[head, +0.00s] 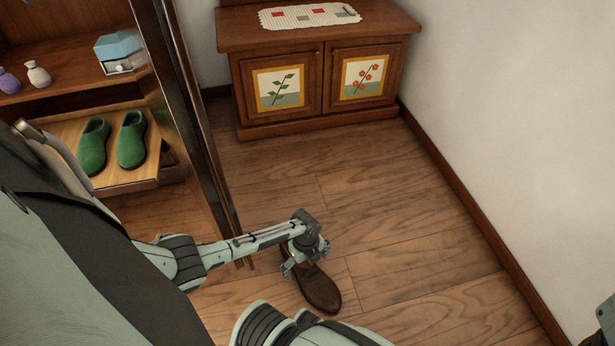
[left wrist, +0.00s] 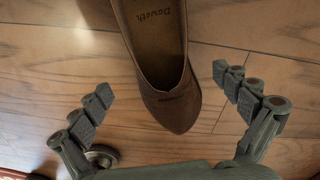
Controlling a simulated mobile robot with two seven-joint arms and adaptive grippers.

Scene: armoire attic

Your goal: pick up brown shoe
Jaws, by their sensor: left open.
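A brown shoe (head: 319,290) lies on the wooden floor near the bottom middle of the head view. In the left wrist view the brown shoe (left wrist: 168,85) shows from above, its toe pointing down toward the gripper and its insole lettered; its heel end is cut off by the top edge. My left gripper (head: 302,266) is over the shoe in the head view and hides part of it. In the left wrist view my left gripper (left wrist: 163,88) is open, with one finger on each side of the shoe's toe, apart from it.
A wooden cabinet with painted doors (head: 316,80) stands against the back wall. A white wall (head: 520,130) bounds the right. The floor between is clear.

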